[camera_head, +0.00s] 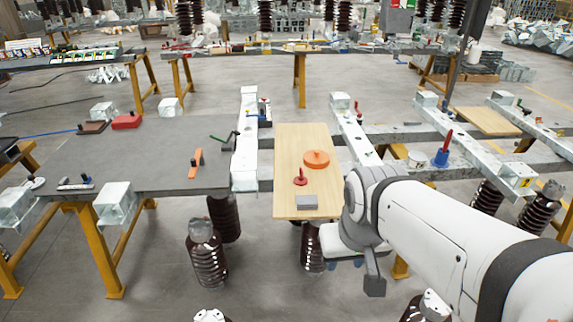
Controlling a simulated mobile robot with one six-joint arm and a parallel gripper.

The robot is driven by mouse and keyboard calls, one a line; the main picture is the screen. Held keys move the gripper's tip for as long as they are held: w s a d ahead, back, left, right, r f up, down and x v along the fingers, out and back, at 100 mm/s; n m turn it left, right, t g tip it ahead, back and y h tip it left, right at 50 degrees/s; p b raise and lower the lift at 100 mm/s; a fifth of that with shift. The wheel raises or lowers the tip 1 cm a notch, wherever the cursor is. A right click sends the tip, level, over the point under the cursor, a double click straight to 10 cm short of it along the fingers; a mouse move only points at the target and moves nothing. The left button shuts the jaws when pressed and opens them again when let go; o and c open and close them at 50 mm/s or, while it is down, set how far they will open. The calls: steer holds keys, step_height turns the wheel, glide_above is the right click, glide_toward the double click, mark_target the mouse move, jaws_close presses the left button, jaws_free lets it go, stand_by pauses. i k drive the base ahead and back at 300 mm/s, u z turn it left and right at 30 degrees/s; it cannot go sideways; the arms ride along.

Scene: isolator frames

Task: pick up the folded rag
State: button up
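A small grey flat block-like piece (307,202) lies near the front edge of the light wooden board (290,150); it may be the folded rag, but it is too small to be sure. A red flat piece (126,121) on the dark table at the left could also be cloth; I cannot tell. My gripper (374,284) shows as a dark part hanging below my white arm, to the right of the board and apart from the grey piece. Its fingers cannot be made out clearly.
On the board are an orange disc (317,158) and a red knobbed piece (300,177). The dark table (150,165) holds an orange tool (195,163) and a brown piece (92,127). Ribbed insulators (206,255) stand below. Metal beams (352,130) flank the board.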

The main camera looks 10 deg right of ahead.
mark_target(307, 202)
steer(key=i, duration=1.15)
steer(key=z, duration=0.6)
